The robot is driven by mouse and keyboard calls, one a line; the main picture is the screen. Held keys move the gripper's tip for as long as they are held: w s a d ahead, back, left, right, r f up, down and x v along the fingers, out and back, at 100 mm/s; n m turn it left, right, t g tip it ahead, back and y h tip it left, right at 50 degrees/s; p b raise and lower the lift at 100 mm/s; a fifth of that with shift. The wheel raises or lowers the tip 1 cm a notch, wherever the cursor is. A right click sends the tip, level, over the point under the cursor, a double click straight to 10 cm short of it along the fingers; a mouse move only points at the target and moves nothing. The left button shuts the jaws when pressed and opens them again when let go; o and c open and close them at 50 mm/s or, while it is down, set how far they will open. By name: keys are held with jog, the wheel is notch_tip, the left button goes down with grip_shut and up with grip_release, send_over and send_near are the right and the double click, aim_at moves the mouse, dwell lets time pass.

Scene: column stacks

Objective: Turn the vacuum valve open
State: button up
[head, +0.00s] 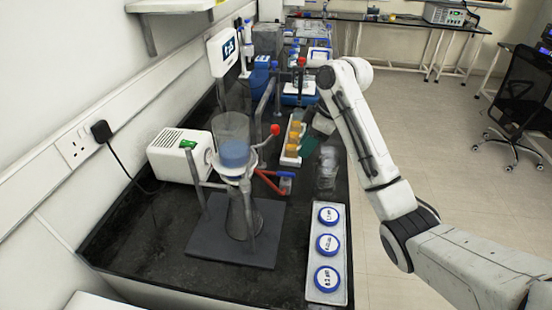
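A fitting with a red lever (268,182) and a blue body (287,179) sits just right of the glass filter funnel (231,128); it looks like the vacuum valve, but I cannot be sure. Its lever lies slanted, down to the right. The funnel holds blue liquid and stands on a dark base plate (232,236). A white pump-like box (178,152) with a green label stands left of it. My gripper (314,131) is above the bench's right side, beyond and right of the red lever, apart from it. Its fingers are dark and too small to read.
Clear glassware (326,170) stands near the bench's right edge. A white tray (327,296) with blue-rimmed round dishes lies in front. Stands with red knobs (275,130) rise behind the funnel.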

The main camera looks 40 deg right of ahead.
aim_at(287, 173)
jog(key=b+x, duration=0.1)
jog(key=x, duration=0.9)
jog(key=shift+w+f+b, duration=0.2)
jog(key=shift+f+b, duration=0.1)
jog(key=shift+f, duration=0.05)
jog(key=shift+c, duration=0.2)
grip_shut()
